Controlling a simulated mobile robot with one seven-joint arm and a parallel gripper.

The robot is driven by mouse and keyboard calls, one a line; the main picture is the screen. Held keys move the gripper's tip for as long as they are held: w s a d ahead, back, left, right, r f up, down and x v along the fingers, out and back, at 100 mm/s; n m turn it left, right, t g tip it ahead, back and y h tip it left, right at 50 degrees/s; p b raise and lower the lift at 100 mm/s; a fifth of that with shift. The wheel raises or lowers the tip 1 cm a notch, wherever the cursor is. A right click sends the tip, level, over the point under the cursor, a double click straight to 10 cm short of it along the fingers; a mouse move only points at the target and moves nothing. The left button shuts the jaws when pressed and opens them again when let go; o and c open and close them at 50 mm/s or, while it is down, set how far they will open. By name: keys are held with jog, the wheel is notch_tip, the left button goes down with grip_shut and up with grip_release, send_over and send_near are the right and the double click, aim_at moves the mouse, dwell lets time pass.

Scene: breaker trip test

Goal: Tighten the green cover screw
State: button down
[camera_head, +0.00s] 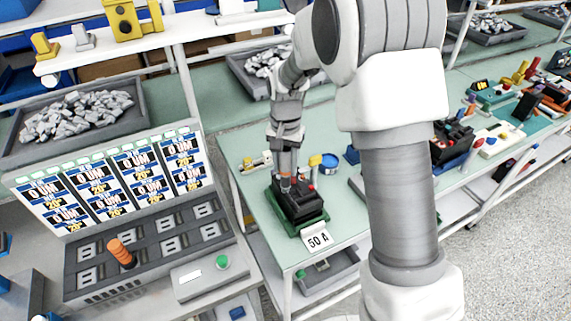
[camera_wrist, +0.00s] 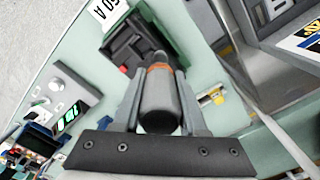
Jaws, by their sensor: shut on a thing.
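My gripper (camera_head: 286,168) points down over the black breaker (camera_head: 301,204), which sits in a green base on the pale green table.
A "50 A" card (camera_head: 318,239) stands at the table's front edge. A blue-topped pot (camera_head: 329,163) and small yellow parts (camera_head: 256,162) are near the breaker. At left is a test bench with an orange-handled tool (camera_head: 121,252) and a green button (camera_head: 222,262).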

aim_at(286, 148)
jog(key=shift+f+b, duration=0.55)
jog(key=shift+f, duration=0.2)
dwell(1.5)
jog(key=shift+r, duration=0.15)
dwell(0.9)
jog(key=shift+r+p, duration=2.05)
jog(key=shift+r, duration=0.85)
jog(key=shift+d, duration=0.1)
